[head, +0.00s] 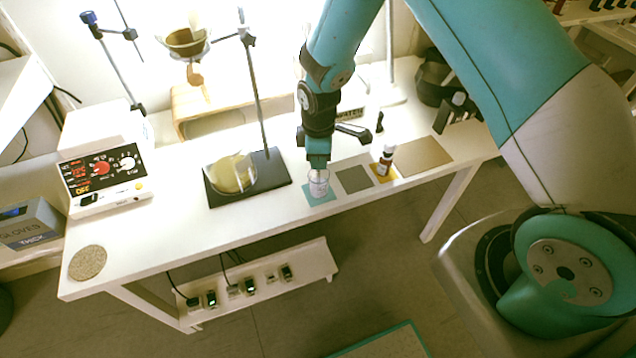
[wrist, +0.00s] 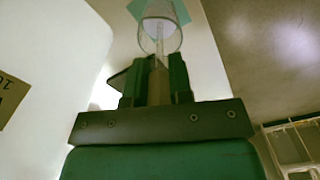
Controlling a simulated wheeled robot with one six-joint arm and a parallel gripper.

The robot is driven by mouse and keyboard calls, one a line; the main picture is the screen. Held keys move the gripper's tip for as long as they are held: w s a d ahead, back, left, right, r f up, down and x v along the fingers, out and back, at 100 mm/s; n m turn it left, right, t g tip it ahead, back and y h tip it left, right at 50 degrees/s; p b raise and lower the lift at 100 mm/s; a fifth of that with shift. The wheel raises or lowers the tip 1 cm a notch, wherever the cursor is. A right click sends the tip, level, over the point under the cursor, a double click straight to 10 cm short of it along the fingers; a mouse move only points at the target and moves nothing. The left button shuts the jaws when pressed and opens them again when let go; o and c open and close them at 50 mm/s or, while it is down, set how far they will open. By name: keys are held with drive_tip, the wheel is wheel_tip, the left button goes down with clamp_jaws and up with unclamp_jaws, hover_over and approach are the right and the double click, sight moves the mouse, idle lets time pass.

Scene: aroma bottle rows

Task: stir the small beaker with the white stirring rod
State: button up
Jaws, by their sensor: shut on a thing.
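The small beaker (head: 318,188) is clear and stands upright on a teal mat (head: 312,200) near the front edge of the white table. My gripper (head: 318,163) points down right above it. In the wrist view my gripper (wrist: 157,85) is shut on the stirring rod (wrist: 160,45), whose tan upper part sits between the green fingers. The thin pale end of the rod reaches into the beaker (wrist: 174,43). I cannot tell whether the tip touches the bottom or wall.
A brown bottle with a white cap (head: 385,160) stands on a yellow mat to the right, past a bare grey mat (head: 353,179). A round flask (head: 231,173) and a stand with a dark base (head: 270,175) are at left. A hotplate-like device (head: 104,172) stands farther left.

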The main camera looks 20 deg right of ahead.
drive_tip(key=shift+r+p, duration=2.8)
drive_tip(key=shift+r, duration=1.35)
